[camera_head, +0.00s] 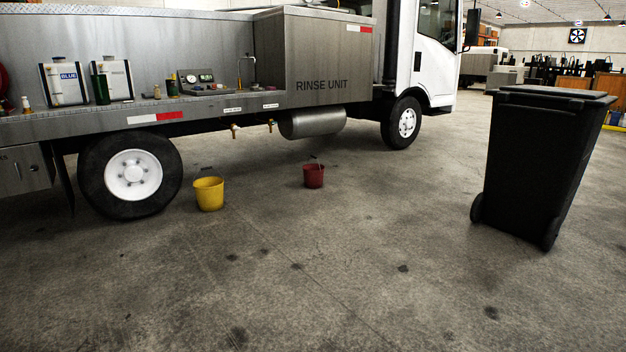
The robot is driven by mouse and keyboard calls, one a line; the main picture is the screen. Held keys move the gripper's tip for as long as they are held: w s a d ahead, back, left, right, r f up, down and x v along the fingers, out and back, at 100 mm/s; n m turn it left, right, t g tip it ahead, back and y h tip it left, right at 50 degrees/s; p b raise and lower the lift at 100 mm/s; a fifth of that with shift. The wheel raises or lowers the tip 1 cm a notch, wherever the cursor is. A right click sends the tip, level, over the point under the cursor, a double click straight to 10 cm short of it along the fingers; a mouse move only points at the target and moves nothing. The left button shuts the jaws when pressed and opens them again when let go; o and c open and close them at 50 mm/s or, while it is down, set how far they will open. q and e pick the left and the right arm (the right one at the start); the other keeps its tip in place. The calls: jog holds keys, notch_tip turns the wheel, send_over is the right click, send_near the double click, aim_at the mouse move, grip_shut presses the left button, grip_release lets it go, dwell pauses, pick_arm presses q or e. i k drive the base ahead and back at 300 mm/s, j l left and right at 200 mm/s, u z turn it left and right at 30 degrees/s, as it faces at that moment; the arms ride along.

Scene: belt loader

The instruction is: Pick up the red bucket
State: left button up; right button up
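The red bucket (313,176) stands upright on the concrete floor, near the middle of the view. Neither of my grippers is in view, and nothing touches the bucket.
A yellow bucket (209,194) stands on the floor to the left, near the truck's rear wheel (131,175). The truck's steel side, marked RINSE UNIT (318,62), runs behind both. A black wheeled bin (540,165) stands at right. The floor (330,270) in front is clear.

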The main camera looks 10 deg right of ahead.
aim_at(314, 173)
jog(key=i+z, duration=0.25)
jog(key=i, duration=5.5)
jog(key=i+l+u, duration=0.1)
jog(key=i, duration=0.45)
jog(key=i+l+u, duration=0.1)
jog(key=i, duration=0.45)
jog(key=i+l+u, duration=0.1)
jog(key=i, duration=0.4)
jog(key=l, duration=0.1)
